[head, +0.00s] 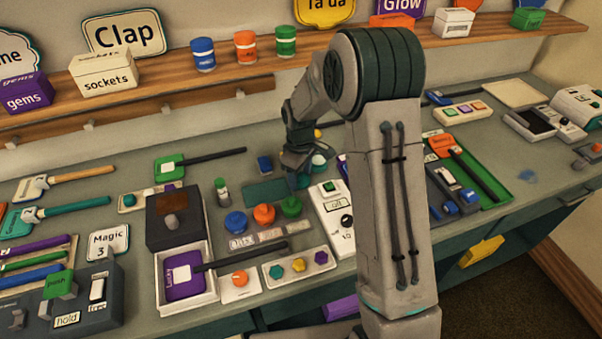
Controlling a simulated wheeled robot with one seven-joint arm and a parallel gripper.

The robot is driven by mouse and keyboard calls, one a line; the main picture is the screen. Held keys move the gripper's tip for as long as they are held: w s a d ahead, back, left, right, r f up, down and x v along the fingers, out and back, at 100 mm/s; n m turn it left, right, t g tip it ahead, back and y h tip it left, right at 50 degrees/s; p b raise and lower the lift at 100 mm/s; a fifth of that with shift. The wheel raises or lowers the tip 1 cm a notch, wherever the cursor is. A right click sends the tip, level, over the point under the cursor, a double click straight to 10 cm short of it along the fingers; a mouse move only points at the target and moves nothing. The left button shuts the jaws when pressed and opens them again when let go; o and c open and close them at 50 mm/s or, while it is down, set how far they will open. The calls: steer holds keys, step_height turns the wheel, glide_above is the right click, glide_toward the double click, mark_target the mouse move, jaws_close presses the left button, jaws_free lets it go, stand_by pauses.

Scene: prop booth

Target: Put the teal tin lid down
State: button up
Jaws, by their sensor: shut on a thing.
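My gripper (300,178) is over the middle of the bench, pointing down, beside the upper part of my arm. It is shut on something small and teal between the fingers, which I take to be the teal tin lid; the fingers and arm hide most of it. A flat dark teal mat (262,194) lies below and left of the gripper. Whether the held thing touches the bench is unclear.
Blue (236,222), orange (264,214) and green (291,207) round pieces stand in front of the gripper. A white switch panel (333,212) is close on the right, a small green-topped bottle (221,192) on the left. A dark box (174,217) stands further left.

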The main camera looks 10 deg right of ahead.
mark_target(300, 175)
steer(key=shift+f+b, duration=0.3)
steer(key=shift+f, duration=0.2)
steer(key=o, duration=0.9)
steer(key=shift+o, duration=0.2)
steer(key=shift+s, duration=0.1)
step_height(300, 175, up, 12)
steer(key=r, duration=0.1)
steer(key=s+d+r+m+t, duration=0.1)
steer(key=s+d+r+m, duration=0.1)
steer(key=s+r, duration=0.35)
steer(key=s+d+r+m+t, duration=0.1)
steer(key=s+d+r+m, duration=0.15)
steer(key=s, duration=0.55)
steer(key=s+d+f+m+t, duration=0.1)
steer(key=s+m, duration=0.4)
steer(key=s, duration=0.8)
steer(key=shift+s+d+f, duration=0.15)
steer(key=shift+d+f, duration=0.25)
steer(key=shift+f, duration=0.15)
steer(key=shift+m, duration=0.25)
